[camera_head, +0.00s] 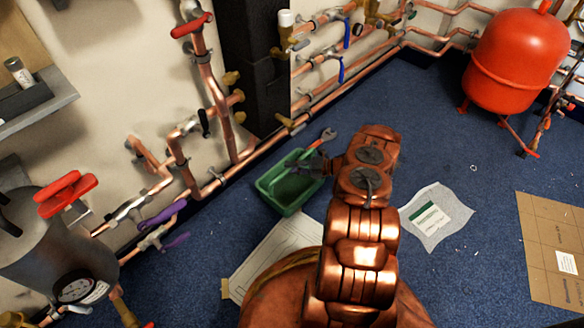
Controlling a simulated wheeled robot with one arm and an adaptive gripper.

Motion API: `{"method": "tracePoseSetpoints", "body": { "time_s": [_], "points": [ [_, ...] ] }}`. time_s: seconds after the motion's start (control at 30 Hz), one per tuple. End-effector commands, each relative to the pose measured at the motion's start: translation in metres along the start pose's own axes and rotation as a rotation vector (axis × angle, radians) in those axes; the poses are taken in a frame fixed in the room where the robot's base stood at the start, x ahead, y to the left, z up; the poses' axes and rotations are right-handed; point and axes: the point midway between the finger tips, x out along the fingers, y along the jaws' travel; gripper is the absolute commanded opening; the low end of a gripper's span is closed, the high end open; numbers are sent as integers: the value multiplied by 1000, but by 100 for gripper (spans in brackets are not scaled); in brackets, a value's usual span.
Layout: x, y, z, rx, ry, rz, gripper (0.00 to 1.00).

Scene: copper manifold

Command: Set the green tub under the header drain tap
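The green tub (268,196) is on the blue floor near the foot of the wall, left of my arm. Its open top faces up. My gripper (302,168), dark grey, is over the tub's back right part and overlaps its rim in the picture. I cannot tell whether it touches the rim, or whether its fingers are open or shut. Brass fittings stick out from the copper pipes on the wall: one low fitting (286,121) behind the tub and others (231,78) on the upright pipes to its left. I cannot tell which is the header drain tap.
An orange wrench (328,135) shows just behind the tub. Paper sheets (270,250) and a white cloth-like sheet (437,217) lie on the floor, with cardboard (550,235) at right. A red vessel (515,60) stands back right; a grey tank (40,240) is at left.

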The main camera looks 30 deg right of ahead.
Motion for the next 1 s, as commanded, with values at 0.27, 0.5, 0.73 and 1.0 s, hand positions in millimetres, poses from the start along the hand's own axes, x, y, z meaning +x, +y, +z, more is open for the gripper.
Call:
{"method": "tracePoseSetpoints", "body": {
  "time_s": [0.27,0.5,0.73,1.0],
  "points": [
    [0,0,0,0,-1,0,42],
    [0,0,0,0,-1,0,42],
    [-28,4,0,1,-5,-3,42],
    [-75,3,-1,1,-2,-4,42]
  ]
}}
